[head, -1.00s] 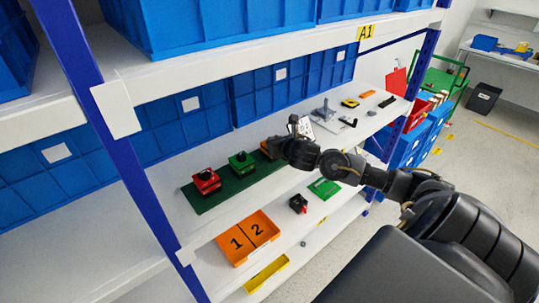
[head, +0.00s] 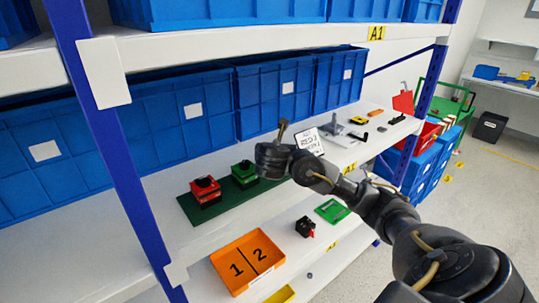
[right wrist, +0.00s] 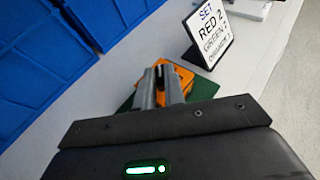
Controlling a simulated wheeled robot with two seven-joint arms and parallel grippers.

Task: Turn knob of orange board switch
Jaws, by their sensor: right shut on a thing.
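The orange board switch (right wrist: 176,80) sits at the end of the green board (right wrist: 124,105) in the right wrist view. In the head view my right arm hides it. My right gripper (right wrist: 160,78) comes down over the switch, its two fingers shut on the dark knob between them. Much of the knob is hidden by the fingers. The red switch (head: 205,191) and the green switch (head: 244,174) stand on the same green board (head: 217,209) to the left. My left gripper is not in view.
A sign (right wrist: 209,33) reading "SET RED 2 GREEN", with a partly unclear number, and an orange line below, stands close to the orange switch. Blue bins (head: 180,115) line the shelf's back. An orange tray marked 1 and 2 (head: 247,261) lies below.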

